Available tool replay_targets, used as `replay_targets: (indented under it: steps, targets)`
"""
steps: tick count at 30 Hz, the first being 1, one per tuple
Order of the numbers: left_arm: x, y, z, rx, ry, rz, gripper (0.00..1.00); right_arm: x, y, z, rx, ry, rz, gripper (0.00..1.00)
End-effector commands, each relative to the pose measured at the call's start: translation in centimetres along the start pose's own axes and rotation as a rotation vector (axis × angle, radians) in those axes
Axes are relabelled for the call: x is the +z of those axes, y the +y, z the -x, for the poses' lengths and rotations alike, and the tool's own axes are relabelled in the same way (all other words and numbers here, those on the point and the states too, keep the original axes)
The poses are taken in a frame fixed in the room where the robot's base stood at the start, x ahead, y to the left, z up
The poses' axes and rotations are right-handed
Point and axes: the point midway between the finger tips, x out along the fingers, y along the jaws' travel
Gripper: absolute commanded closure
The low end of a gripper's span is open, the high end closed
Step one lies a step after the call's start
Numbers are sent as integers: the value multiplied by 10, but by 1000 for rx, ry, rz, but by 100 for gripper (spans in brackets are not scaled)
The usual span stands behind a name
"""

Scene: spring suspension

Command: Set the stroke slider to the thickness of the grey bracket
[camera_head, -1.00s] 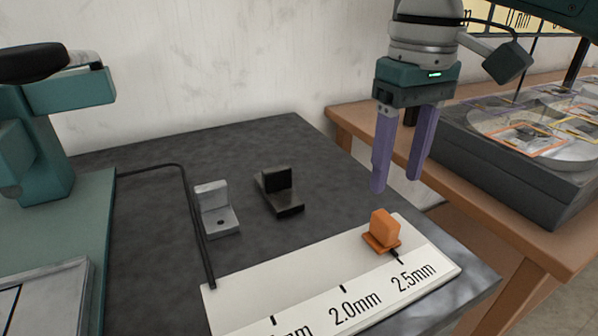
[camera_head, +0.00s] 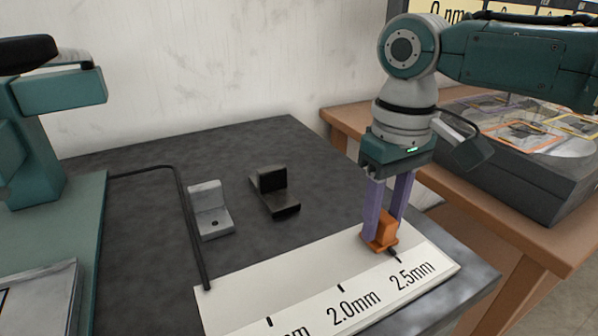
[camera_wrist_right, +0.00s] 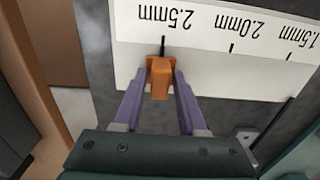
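The orange stroke slider (camera_head: 387,228) sits on the white scale (camera_head: 300,290) with its pointer at the 2.5mm mark. It also shows in the right wrist view (camera_wrist_right: 159,77). My right gripper (camera_head: 384,235) is lowered over the slider, with one purple finger on each side of it. In the right wrist view the fingers (camera_wrist_right: 158,95) stand apart, with a gap beside the slider. The grey bracket (camera_head: 210,212), an L-shape with a hole in its foot, stands on the dark table left of a black bracket (camera_head: 274,192). I do not see my left gripper.
A teal machine (camera_head: 40,200) stands at the left, with a thin black rod (camera_head: 190,225) reaching to the scale's left end. A wooden table (camera_head: 470,190) with a dark box (camera_head: 530,170) is at the right. The table behind the scale is clear around the brackets.

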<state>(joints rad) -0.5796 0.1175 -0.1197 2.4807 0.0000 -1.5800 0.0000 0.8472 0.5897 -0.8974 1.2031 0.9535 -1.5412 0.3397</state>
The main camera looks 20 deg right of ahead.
Motion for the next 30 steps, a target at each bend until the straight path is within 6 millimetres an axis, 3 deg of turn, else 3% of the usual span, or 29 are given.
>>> replay_targets:
  steps: [1,10,30]
  targets:
    - [0,1,0,2,0,2,100,0,0,0,0,0,0,66]
    - [0,1,0,3,-1,3,100,0,0,0,0,0,0,100]
    - [1,-2,0,-5,-3,-7,100,0,0,0,0,1,0,100]
